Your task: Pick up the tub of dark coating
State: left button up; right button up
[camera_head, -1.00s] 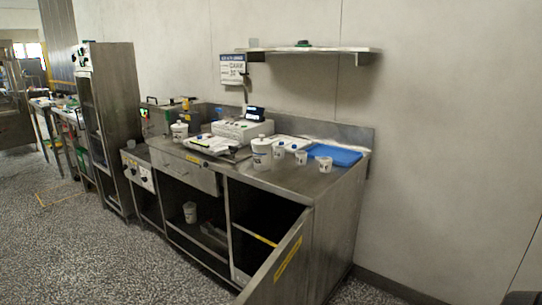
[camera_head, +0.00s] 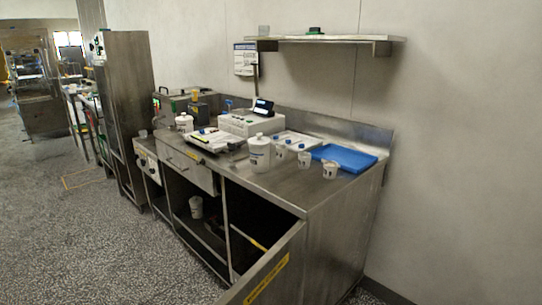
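Several white tubs are in view, and I cannot tell which holds dark coating. A large lidded white tub (camera_head: 259,155) stands upright near the front edge of the steel counter (camera_head: 300,189). Another lidded white tub (camera_head: 185,123) stands further back at the left. Smaller white cups stand to the right, one of them (camera_head: 330,171) near the right end. The contents of all these are hidden or too small to read. Neither of my grippers is in view.
A cabinet door (camera_head: 268,274) stands open toward me at the counter's front right. A blue tray (camera_head: 344,157), a white machine (camera_head: 246,123) and a white board sit on the counter. A wall shelf (camera_head: 330,39) hangs above. The speckled floor at the left is clear.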

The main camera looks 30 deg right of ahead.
aim_at(259, 157)
jog(key=l, duration=1.25)
jog(key=i+l, duration=0.15)
jog(key=l, duration=2.35)
jog(key=i, duration=0.05)
